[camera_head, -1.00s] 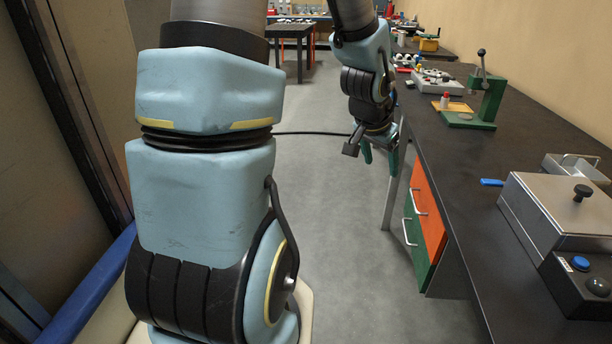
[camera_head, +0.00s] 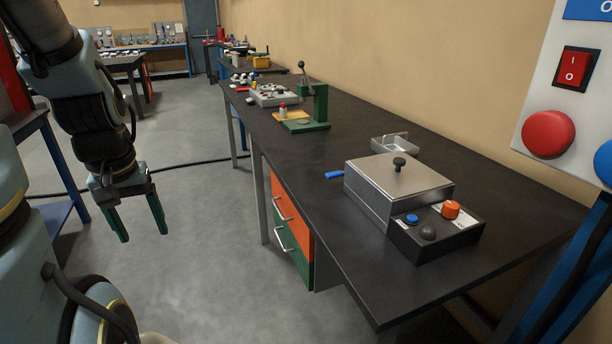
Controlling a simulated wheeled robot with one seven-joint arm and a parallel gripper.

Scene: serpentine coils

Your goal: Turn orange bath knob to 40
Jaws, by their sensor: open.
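The orange knob (camera_head: 451,209) sits on the black control box (camera_head: 436,233) at the front of a metal bath with a lid (camera_head: 398,181), on the dark bench. A pale label lies beside the knob, but its scale and the knob's setting are too small to read. A blue button (camera_head: 411,219) and a dark dome (camera_head: 428,232) are on the same box. My gripper (camera_head: 140,222) hangs over the floor at the left, well away from the bench and the knob. Its two green fingers point down, apart and empty.
The long bench (camera_head: 330,220) carries a green press (camera_head: 308,106) farther back and a metal tray (camera_head: 394,146) behind the bath. A blue handle (camera_head: 334,174) lies left of the bath. A wall panel with a red button (camera_head: 547,133) stands at right. The floor between arm and bench is clear.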

